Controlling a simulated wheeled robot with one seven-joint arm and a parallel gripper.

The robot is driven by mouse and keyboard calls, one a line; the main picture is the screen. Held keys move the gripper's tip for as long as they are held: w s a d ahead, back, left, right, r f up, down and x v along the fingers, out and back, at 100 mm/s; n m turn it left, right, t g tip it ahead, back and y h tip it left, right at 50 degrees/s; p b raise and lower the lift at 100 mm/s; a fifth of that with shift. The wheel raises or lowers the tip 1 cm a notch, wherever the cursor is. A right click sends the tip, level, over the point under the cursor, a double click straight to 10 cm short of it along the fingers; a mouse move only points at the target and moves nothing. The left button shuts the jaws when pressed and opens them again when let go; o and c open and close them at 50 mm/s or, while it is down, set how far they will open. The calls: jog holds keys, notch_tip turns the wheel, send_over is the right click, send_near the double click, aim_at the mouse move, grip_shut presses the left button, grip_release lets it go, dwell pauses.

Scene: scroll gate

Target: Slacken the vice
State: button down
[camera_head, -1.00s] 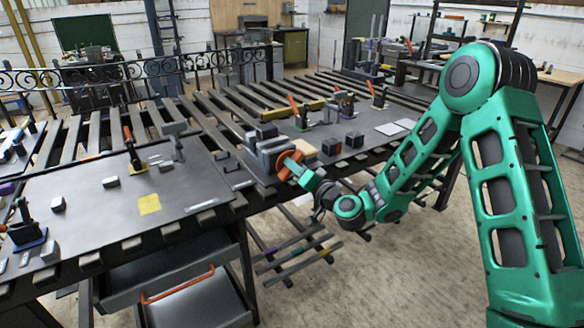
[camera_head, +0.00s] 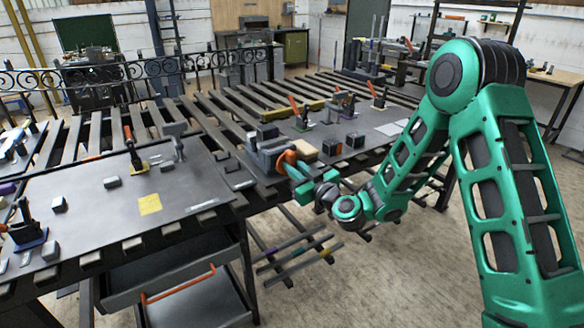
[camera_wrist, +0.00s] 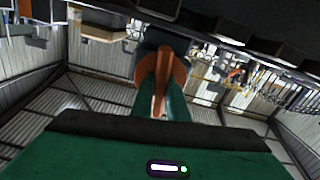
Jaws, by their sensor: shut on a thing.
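The grey vice (camera_head: 266,151) stands at the front edge of the slatted workbench, in the middle of the head view. Its orange handwheel (camera_head: 287,160) faces my arm and shows partly. My gripper (camera_head: 294,170) is at the handwheel, shut on it. In the wrist view the orange handwheel (camera_wrist: 162,72) sits at the end of my green gripper (camera_wrist: 177,106), with the dark vice body (camera_wrist: 158,38) behind it. The fingertips are small in the head view, and the exact grip on the rim is partly hidden.
Dark metal plates lie on the slatted bench (camera_head: 215,128). A toggle clamp (camera_head: 132,145), small grey blocks and a yellow square (camera_head: 149,204) are on the left plate. Dark blocks (camera_head: 355,140) and a tan block (camera_head: 305,149) are right of the vice. Open floor lies in front.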

jog(key=n, duration=0.5)
jog(key=shift+a+f+n, duration=0.1)
jog(key=shift+f+n, duration=0.05)
jog(key=shift+n, duration=0.15)
dwell(0.4)
jog(key=c, duration=1.7)
grip_release()
jog(key=shift+v, duration=5.3)
